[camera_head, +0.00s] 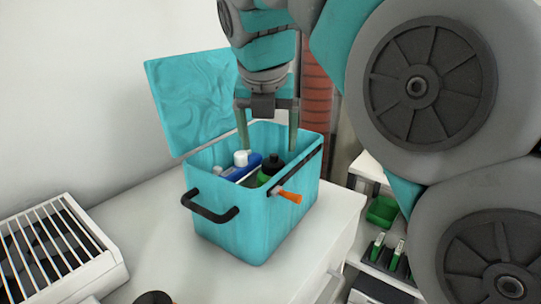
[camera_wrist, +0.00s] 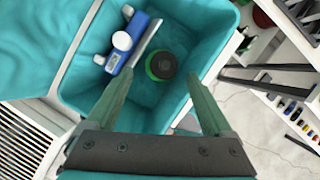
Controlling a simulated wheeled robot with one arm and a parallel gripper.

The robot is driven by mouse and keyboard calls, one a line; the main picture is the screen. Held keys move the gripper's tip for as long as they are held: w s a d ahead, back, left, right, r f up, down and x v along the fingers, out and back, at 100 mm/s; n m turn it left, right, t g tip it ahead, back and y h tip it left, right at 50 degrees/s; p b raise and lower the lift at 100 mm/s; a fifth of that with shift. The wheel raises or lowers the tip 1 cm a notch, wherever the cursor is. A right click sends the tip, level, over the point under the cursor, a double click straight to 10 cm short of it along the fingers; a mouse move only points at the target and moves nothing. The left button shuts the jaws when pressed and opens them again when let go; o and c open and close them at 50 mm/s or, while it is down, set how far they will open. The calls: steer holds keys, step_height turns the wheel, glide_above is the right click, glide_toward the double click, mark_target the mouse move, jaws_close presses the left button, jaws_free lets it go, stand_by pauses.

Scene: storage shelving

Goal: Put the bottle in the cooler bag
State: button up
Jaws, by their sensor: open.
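The teal cooler bag (camera_head: 228,222) stands on the white surface with its lid (camera_head: 192,98) raised. A green bottle with a black cap (camera_head: 273,165) is inside it, on the right side. In the wrist view the bottle (camera_wrist: 161,66) shows from above, apart from the bag's walls. My gripper (camera_head: 268,150) is open over the bag's mouth, fingers pointing down. In the wrist view my gripper (camera_wrist: 159,78) has its two fingers spread on either side below the bottle, and nothing is between them. The bottle's lower part is hidden in the head view.
A blue and white item (camera_head: 243,165) also lies in the bag, left of the bottle. An orange-tipped piece (camera_head: 290,196) and a black handle (camera_head: 212,212) stick out from the bag. A white slatted box (camera_head: 62,250) stands at left, and shelves with green items (camera_head: 383,211) at right.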

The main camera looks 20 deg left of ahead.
steer(key=shift+v, duration=2.7)
